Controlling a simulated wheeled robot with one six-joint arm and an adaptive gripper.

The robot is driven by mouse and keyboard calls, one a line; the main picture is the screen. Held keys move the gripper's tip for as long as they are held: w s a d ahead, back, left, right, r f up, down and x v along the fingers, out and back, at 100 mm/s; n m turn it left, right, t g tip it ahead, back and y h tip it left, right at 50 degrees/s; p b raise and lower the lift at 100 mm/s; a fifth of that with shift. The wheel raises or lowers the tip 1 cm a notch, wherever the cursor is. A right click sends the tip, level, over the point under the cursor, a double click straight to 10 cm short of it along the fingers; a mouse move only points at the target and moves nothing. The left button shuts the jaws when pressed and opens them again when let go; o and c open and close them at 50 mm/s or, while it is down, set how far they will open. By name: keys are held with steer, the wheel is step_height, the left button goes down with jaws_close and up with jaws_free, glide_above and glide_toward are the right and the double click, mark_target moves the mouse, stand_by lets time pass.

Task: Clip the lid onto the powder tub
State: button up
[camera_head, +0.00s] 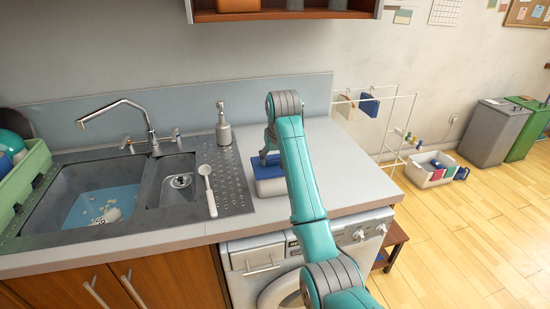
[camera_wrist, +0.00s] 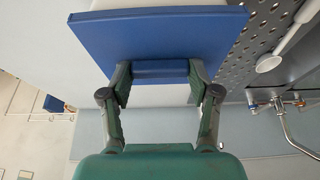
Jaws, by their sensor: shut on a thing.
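The powder tub (camera_head: 271,187) is a pale box on the counter right of the drainer, partly hidden behind my arm. The flat blue lid (camera_head: 266,170) is at the tub's top. In the wrist view the blue lid (camera_wrist: 160,32) fills the upper middle, and my gripper (camera_wrist: 160,75) is shut on its raised block grip. My gripper (camera_head: 268,157) also shows in the head view, directly above the lid. A pale bit of the tub (camera_wrist: 120,4) shows past the lid's edge. I cannot tell whether the lid is pressed fully onto the rim.
A white spoon-like brush (camera_head: 207,190) lies on the perforated drainer (camera_head: 232,185) left of the tub. A soap dispenser (camera_head: 223,124) stands behind it. The sink (camera_head: 100,205) is further left. The counter (camera_head: 350,175) right of my arm is clear.

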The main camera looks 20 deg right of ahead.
steer(key=shift+f, duration=0.6)
stand_by(0.6)
steer(key=o, duration=1.2)
steer(key=shift+r, duration=0.1)
steer(key=shift+r, duration=3.45)
